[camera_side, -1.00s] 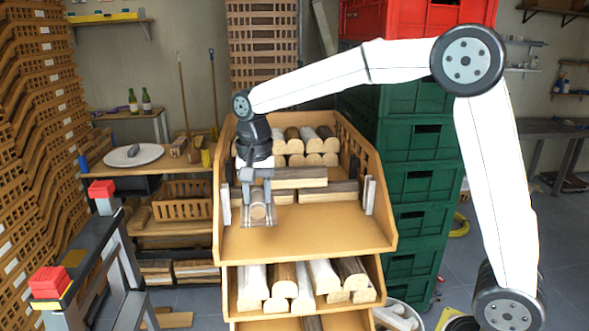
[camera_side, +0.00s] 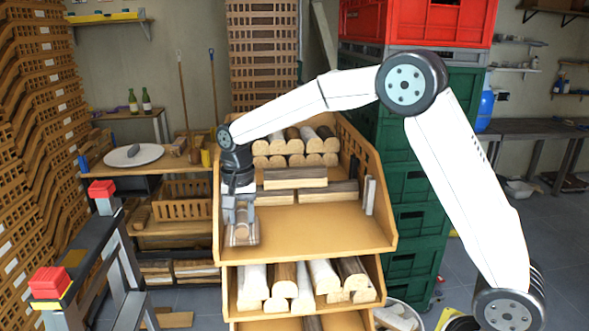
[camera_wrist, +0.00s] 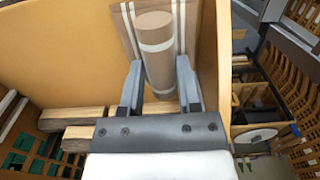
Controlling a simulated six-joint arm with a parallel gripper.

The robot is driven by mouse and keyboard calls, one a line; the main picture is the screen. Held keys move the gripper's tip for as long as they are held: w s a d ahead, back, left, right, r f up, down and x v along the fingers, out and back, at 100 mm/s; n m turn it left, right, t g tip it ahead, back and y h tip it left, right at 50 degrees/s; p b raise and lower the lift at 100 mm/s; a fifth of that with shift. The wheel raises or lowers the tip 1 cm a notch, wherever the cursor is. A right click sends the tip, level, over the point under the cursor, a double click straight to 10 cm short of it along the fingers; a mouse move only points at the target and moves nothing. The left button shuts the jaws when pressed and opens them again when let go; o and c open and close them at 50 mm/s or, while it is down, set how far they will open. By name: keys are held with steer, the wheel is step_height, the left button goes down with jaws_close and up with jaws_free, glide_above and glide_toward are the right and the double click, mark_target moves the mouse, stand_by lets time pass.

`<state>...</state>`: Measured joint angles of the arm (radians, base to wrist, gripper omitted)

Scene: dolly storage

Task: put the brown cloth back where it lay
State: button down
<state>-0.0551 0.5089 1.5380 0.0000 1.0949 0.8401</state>
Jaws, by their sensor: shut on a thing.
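The brown cloth (camera_side: 242,236) is brown with pale stripes, part rolled and part flat. It is at the front left of the orange rack's top shelf (camera_side: 310,238), close to the left side wall. My gripper (camera_side: 240,222) points down and is shut on the cloth. In the wrist view, the rolled part (camera_wrist: 154,50) lies between the two fingers (camera_wrist: 158,85), and a flat striped part (camera_wrist: 123,28) spreads behind it. I cannot tell whether the cloth touches the shelf floor.
Split logs (camera_side: 295,178) lie stacked at the back of the top shelf. The middle and right front of that shelf are clear. A lower shelf (camera_side: 232,290) holds more logs. Green crates (camera_side: 418,185) stand right of the rack, red crates (camera_side: 440,20) on top.

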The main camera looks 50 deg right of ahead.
mark_target(242, 217)
steer(key=shift+f, duration=1.1)
steer(key=shift+f, duration=0.15)
steer(key=shift+c, duration=1.5)
jaws_free()
step_height(242, 217, up, 12)
steer(key=shift+r, duration=0.2)
steer(key=shift+f, duration=0.1)
steer(key=s+f+n, duration=0.1)
steer(key=s+f, duration=0.2)
steer(key=s+d+f+n, duration=0.1)
steer(key=s+f+n, duration=0.1)
steer(key=f, duration=0.1)
steer(key=s+f+n+t, duration=0.1)
steer(key=s+f, duration=0.2)
steer(key=shift+s+d+f, duration=0.25)
steer(key=shift+s+d, duration=0.05)
steer(key=s+d+f+n+t, duration=0.1)
steer(key=s+f+n, duration=0.4)
steer(key=s, duration=0.8)
step_height(242, 217, down, 3)
steer(key=shift+f+t, duration=0.15)
steer(key=shift+t, duration=0.15)
